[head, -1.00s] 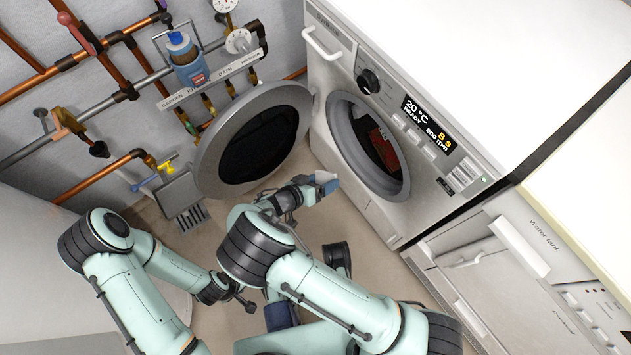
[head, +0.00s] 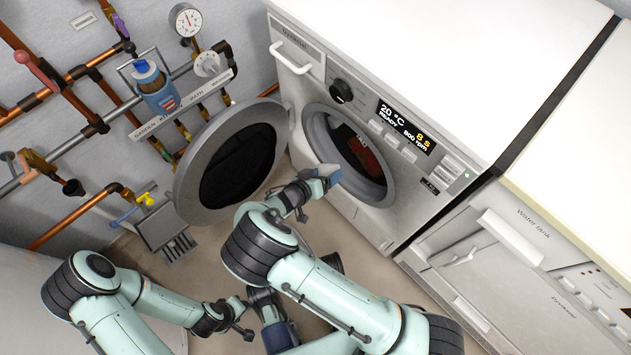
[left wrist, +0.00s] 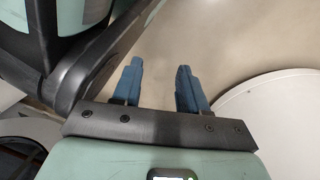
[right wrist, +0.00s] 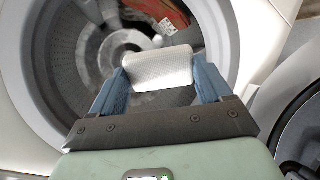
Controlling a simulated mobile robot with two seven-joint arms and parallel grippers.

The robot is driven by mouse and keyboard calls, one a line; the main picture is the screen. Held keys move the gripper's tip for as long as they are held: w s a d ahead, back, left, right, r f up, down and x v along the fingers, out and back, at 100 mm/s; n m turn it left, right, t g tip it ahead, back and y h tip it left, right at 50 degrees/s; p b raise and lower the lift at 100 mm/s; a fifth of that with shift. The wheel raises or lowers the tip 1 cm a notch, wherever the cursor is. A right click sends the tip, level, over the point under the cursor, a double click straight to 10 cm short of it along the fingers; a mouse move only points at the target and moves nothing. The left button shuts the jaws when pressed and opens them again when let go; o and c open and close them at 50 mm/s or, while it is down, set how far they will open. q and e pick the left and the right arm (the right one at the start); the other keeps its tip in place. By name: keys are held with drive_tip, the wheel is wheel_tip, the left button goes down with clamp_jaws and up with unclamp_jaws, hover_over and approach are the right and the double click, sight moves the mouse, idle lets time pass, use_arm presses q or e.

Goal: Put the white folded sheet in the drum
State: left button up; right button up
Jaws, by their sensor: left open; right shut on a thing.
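The white folded sheet (right wrist: 160,68) is held between the two blue fingers of my right gripper (right wrist: 158,85), which is shut on it. In the right wrist view the sheet lies in front of the open drum (right wrist: 75,60) of the washing machine. In the head view my right gripper (head: 330,178) is just left of the drum opening (head: 352,155), and its sheet is hardly visible there. The round door (head: 236,165) stands swung open to the left. My left gripper (left wrist: 155,88) is open and empty, low over the floor.
A red item with a label (right wrist: 158,14) lies inside the drum. The machine's panel (head: 400,130) reads 20 °C, ready. Pipes and valves (head: 100,110) line the wall at left. A second white appliance (head: 500,240) stands at right.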

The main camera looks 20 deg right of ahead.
use_arm(q)
drive_tip(key=shift+g, duration=0.9)
drive_tip(key=shift+s+a+f+b, duration=0.1)
drive_tip(key=shift+s+f+b, duration=0.35)
drive_tip(key=shift+s, duration=0.4)
drive_tip(key=shift+s+a+f+b, duration=0.1)
drive_tip(key=shift+s+f+b, duration=0.35)
drive_tip(key=shift+s, duration=0.4)
drive_tip(key=shift+s+a+f+b, duration=0.1)
drive_tip(key=shift+s+f+b, duration=0.3)
drive_tip(key=shift+s, duration=0.45)
use_arm(e)
drive_tip(key=w+d, duration=0.4)
drive_tip(key=d, duration=0.7)
drive_tip(key=w+d, duration=0.5)
drive_tip(key=d, duration=0.6)
drive_tip(key=shift+d, duration=0.1)
drive_tip(key=o, duration=1)
use_arm(q)
drive_tip(key=w+d+r+t+p, duration=0.1)
drive_tip(key=w+r+t+p, duration=0.2)
drive_tip(key=w, duration=0.5)
wheel_tip(320, 180, up, 2)
drive_tip(key=shift+w+r+p, duration=0.1)
drive_tip(key=shift+w+p, duration=0.1)
drive_tip(key=shift+p, duration=0.5)
use_arm(e)
drive_tip(key=v, duration=1.3)
